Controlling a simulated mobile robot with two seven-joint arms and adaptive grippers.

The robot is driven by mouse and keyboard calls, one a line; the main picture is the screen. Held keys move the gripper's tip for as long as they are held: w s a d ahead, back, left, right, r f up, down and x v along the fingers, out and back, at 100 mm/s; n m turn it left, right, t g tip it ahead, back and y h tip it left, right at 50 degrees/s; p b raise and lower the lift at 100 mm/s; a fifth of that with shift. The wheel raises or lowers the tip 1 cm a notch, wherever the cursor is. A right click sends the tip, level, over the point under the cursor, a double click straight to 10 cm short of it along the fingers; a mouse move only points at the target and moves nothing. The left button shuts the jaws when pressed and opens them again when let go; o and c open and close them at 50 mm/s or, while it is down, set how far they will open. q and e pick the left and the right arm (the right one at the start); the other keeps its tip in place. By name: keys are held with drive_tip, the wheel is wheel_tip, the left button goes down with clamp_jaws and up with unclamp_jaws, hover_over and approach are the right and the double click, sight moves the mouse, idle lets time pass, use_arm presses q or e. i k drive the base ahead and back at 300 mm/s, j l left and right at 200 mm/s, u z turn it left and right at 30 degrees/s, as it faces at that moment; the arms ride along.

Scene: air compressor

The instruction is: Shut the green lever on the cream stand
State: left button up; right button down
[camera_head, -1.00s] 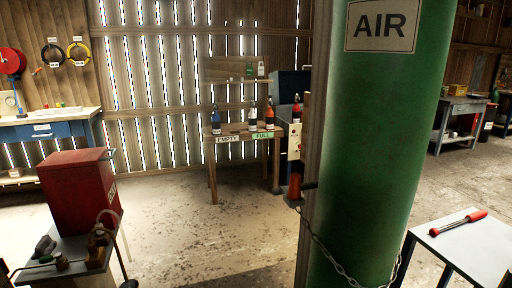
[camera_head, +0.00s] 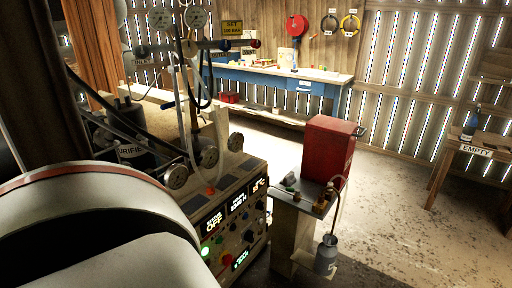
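I cannot make out a green lever in the current head view. A small stand with a cream side (camera_head: 284,226) and a grey top stands right of the control console, but I cannot tell whether it is the cream stand of the task. Small fittings (camera_head: 290,181) lie on its top, too small to identify. Neither of my grippers is in view. A large white rounded part at the lower left appears to be my own arm and hides part of the machinery.
A control console (camera_head: 228,215) with lit displays and gauges is close in front. A blue workbench (camera_head: 310,86) lines the back wall.

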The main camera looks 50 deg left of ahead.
sight(290, 190)
drive_tip(key=u, duration=1.9)
